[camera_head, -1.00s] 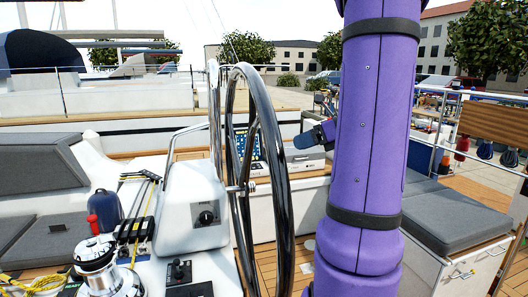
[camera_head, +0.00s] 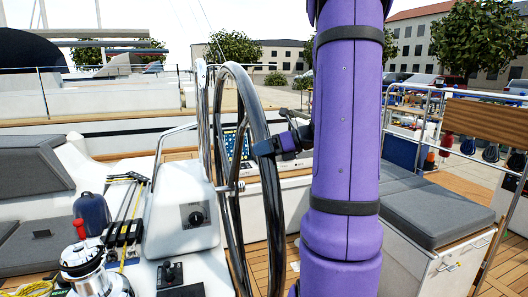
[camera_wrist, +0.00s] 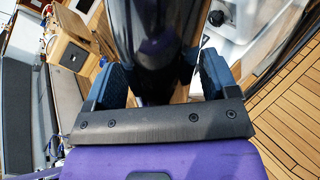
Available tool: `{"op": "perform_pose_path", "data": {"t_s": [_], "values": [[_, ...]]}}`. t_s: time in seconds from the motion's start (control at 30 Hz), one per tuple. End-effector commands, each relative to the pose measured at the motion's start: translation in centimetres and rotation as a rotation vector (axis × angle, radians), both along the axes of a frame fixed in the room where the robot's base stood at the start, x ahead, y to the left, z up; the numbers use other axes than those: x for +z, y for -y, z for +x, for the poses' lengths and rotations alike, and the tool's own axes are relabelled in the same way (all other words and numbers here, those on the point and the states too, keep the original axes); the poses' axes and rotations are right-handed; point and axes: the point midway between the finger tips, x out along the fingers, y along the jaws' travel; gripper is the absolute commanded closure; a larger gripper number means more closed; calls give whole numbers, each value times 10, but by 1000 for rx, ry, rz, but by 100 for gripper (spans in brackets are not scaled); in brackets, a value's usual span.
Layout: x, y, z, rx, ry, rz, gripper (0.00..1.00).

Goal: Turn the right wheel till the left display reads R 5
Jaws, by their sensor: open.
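The dark, glossy steering wheel (camera_head: 254,98) stands upright left of centre in the head view, seen nearly edge-on. My gripper (camera_head: 268,147) is at its right-hand rim, about level with the hub. In the wrist view the thick dark rim (camera_wrist: 155,40) fills the space between the two blue fingers of my gripper (camera_wrist: 160,82). The fingers are open, one on each side of the rim; contact cannot be told. A display with a blue screen (camera_head: 231,142) shows behind the wheel, partly hidden by its rim. Its reading is too small to make out.
A white pedestal with a dial (camera_head: 185,215) stands left of the wheel. A winch (camera_head: 84,262) and ropes lie farther left. A grey cushioned bench (camera_head: 435,212) is at the right. Wooden decking shows below. My purple arm blocks part of the head view.

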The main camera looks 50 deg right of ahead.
Motion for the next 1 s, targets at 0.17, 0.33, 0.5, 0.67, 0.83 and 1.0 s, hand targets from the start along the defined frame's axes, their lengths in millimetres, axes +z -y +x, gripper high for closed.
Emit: {"op": "perform_pose_path", "data": {"t_s": [0.17, 0.33, 0.5, 0.67, 0.83, 1.0], "values": [[-1, -2, 3, 0, 0, 0, 20], [-1, -2, 3, 0, 0, -1, 20], [-1, -2, 3, 0, 0, -1, 59], [0, -2, 3, 2, 0, -1, 82], [13, 5, 14, 8, -19, 12, 82], [43, 19, 37, 10, -71, 42, 82]]}}
